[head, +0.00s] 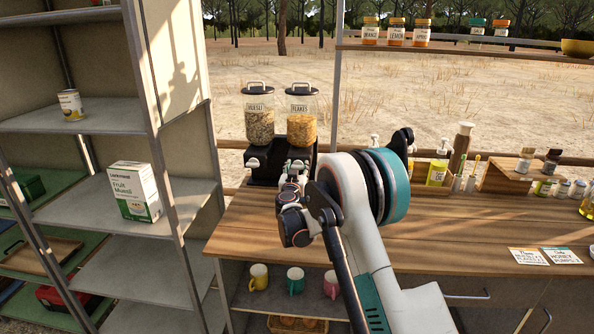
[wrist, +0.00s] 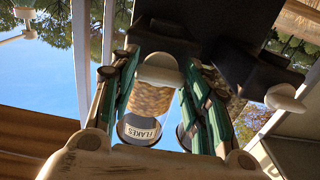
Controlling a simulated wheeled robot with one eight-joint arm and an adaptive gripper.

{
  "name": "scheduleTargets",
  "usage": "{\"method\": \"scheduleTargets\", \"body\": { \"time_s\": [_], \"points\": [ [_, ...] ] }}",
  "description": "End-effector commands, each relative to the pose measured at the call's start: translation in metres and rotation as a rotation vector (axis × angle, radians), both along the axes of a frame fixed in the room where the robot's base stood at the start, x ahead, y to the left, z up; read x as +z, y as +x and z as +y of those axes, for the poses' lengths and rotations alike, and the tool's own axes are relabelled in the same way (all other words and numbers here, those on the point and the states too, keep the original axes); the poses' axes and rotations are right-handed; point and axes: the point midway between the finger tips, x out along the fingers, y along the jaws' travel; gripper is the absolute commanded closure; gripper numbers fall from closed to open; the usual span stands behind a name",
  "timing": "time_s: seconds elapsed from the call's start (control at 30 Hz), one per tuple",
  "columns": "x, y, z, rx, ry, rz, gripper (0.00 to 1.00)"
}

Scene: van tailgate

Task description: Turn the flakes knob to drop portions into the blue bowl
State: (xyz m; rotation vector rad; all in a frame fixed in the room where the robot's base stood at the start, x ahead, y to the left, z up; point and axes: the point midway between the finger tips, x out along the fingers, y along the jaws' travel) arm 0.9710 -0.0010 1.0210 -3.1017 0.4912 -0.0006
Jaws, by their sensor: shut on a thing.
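The flakes dispenser (head: 302,117) is a clear jar of orange flakes with a black lid, on a black base at the back left of the counter. Its label shows upside down in the wrist view (wrist: 140,131). My gripper (head: 294,180) is in front of the dispenser's base. In the wrist view its green fingers (wrist: 158,72) stand on both sides of the pale flakes knob (wrist: 160,69) and are shut on it. In the head view my gripper partly covers this knob. No blue bowl can be made out in either view; my arm hides part of the counter.
The muesli dispenser (head: 259,117) stands directly left, with its own white knob (head: 253,163). A shelf unit (head: 180,200) rises on the left. Bottles, including a yellow-labelled one (head: 437,172), stand behind my arm. The counter's front right (head: 450,235) is mostly clear, with two cards.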

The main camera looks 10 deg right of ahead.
Motion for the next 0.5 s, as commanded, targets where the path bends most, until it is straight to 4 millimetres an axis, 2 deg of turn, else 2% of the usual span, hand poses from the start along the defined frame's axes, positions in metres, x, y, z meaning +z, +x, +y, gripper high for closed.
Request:
{"method": "scheduleTargets", "body": {
  "time_s": [0.13, 0.17, 0.2, 0.23, 0.5],
  "points": [
    [-0.0018, -0.0009, 0.0000, -0.001, 0.001, 0.001, 0.81],
    [-0.0018, -0.0009, 0.0000, -0.001, 0.001, 0.001, 0.50],
    [-0.0017, -0.0008, 0.0001, -0.001, 0.001, 0.001, 0.41],
    [-0.0016, -0.0007, 0.0000, -0.001, 0.001, 0.001, 0.37],
    [-0.0007, -0.0003, 0.0000, 0.000, -0.001, 0.000, 0.37]
  ]
}}
